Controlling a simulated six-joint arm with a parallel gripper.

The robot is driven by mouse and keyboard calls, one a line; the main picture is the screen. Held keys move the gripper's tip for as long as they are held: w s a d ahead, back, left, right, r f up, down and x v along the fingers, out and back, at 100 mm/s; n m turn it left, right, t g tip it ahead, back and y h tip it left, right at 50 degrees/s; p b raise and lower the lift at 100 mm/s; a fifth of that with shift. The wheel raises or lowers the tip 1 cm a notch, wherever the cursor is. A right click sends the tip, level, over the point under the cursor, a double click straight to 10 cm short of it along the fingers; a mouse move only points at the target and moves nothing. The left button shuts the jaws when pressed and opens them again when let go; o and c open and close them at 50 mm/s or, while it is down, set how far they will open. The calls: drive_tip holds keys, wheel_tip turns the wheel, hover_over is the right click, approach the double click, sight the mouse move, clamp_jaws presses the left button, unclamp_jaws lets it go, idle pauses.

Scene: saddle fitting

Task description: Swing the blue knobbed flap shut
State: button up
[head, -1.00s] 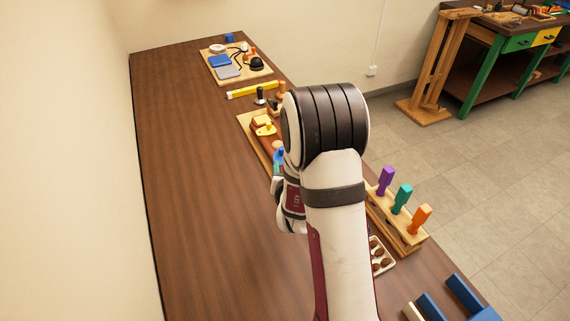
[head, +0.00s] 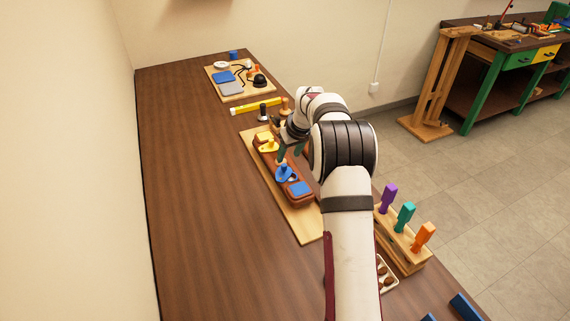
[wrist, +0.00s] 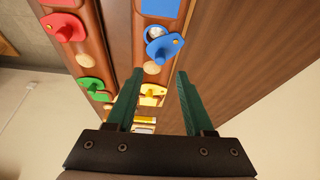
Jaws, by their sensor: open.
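The blue knobbed flap (head: 285,174) sits on a brown strip on a light wooden board. It also shows in the wrist view (wrist: 165,48), turned askew, with a pale round spot partly uncovered beside it. A blue square (head: 301,188) lies on the same strip, near side. My gripper (wrist: 158,73) is open and empty, its two green fingers apart. In the wrist view the fingertips lie just below the blue flap in the picture, with a wooden ball (wrist: 151,68) between them and the flap. I see no contact with the flap.
A yellow flap (head: 267,143) is farther along the same strip. Red (wrist: 64,28) and green (wrist: 90,86) flaps sit on a neighbouring strip. Colored-handled tools stand in a wooden rack (head: 402,244) at right. The table's left side (head: 190,190) is clear.

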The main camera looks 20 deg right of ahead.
sight(284, 165)
drive_tip(key=x, duration=0.7)
clamp_jaws()
